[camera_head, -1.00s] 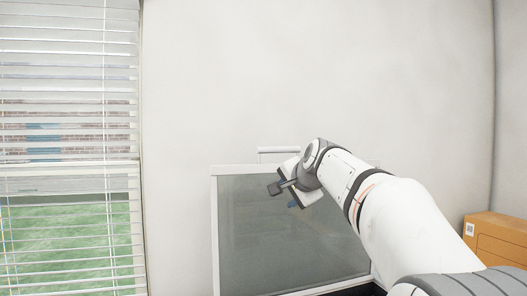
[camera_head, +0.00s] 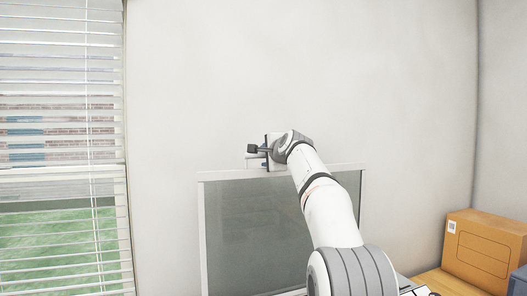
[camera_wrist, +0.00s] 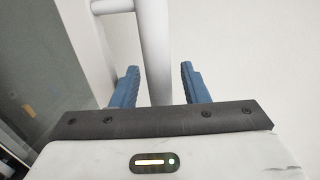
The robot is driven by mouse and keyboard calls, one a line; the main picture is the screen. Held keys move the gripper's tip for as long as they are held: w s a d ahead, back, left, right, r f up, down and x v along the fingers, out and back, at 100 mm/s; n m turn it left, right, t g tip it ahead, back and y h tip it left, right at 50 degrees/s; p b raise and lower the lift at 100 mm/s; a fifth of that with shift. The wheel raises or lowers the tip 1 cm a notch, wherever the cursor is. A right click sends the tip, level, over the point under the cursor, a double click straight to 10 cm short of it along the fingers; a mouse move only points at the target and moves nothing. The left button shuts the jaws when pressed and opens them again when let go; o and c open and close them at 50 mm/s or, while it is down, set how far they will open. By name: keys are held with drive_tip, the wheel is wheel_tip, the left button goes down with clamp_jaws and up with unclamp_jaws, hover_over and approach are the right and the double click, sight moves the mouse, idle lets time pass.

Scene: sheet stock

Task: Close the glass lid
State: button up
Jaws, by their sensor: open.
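The glass lid (camera_head: 250,230) is a grey pane in a white frame. It stands raised in front of the wall in the head view, and its edge is at the left of the wrist view (camera_wrist: 30,75). A white bar handle (camera_wrist: 153,45) is fixed to the frame; in the head view it is mostly hidden behind my gripper (camera_head: 257,152). In the wrist view my gripper (camera_wrist: 160,82) is open, with one blue finger on each side of the handle bar. I cannot tell whether either finger touches it.
A cardboard box (camera_head: 484,247) sits on a wooden surface at the right. A window with blinds (camera_head: 60,150) is at the left. The wall above the lid is bare. My arm hides the lid's right part.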

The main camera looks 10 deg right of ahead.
drive_tip(key=shift+w+a+f, duration=0.1)
drive_tip(key=shift+w+a, duration=0.05)
drive_tip(key=shift+w, duration=0.4)
drive_tip(key=shift+c, duration=0.5)
clamp_jaws()
